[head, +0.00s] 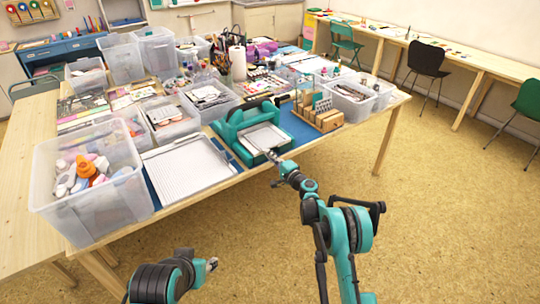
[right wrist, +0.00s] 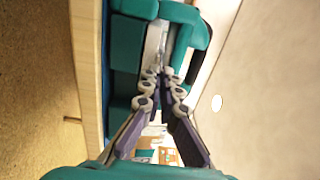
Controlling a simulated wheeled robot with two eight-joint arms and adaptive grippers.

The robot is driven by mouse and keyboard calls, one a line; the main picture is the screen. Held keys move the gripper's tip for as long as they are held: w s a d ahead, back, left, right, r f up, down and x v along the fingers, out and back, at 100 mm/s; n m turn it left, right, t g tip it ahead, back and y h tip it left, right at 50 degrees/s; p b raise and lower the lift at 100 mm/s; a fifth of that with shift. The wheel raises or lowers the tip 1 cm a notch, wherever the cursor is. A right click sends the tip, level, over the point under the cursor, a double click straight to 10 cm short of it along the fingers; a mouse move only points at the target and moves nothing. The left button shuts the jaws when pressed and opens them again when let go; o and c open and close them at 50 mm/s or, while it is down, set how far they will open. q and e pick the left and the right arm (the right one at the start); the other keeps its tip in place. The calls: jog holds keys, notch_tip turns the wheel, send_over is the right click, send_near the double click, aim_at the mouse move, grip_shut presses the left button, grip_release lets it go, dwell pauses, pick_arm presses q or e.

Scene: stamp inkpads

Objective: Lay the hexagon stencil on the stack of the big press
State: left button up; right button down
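The big press (head: 233,124) is a teal machine near the table's front edge, with a pale flat stack (head: 266,138) on its bed. My right gripper (head: 273,156) is at the front edge of that stack. In the right wrist view its fingertips (right wrist: 160,74) are close together in front of the teal press (right wrist: 128,45) and a pale, thin layer (right wrist: 153,45). Whether a thin plate is between the tips cannot be told. I cannot make out the hexagon stencil for certain. My left gripper (head: 211,265) is low in front of the table, away from the press.
A wooden rack (head: 328,122) with upright plates stands right of the press. A white gridded board (head: 187,168) lies left of it. Clear bins (head: 105,208) of supplies crowd the table. The floor (head: 440,200) to the right is clear.

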jog(key=shift+f, duration=0.1)
jog(key=c, duration=1.6)
grip_release()
jog(key=shift+c, duration=0.2)
jog(key=shift+s+d, duration=0.1)
jog(key=shift+v, duration=2.4)
jog(key=shift+d, duration=0.1)
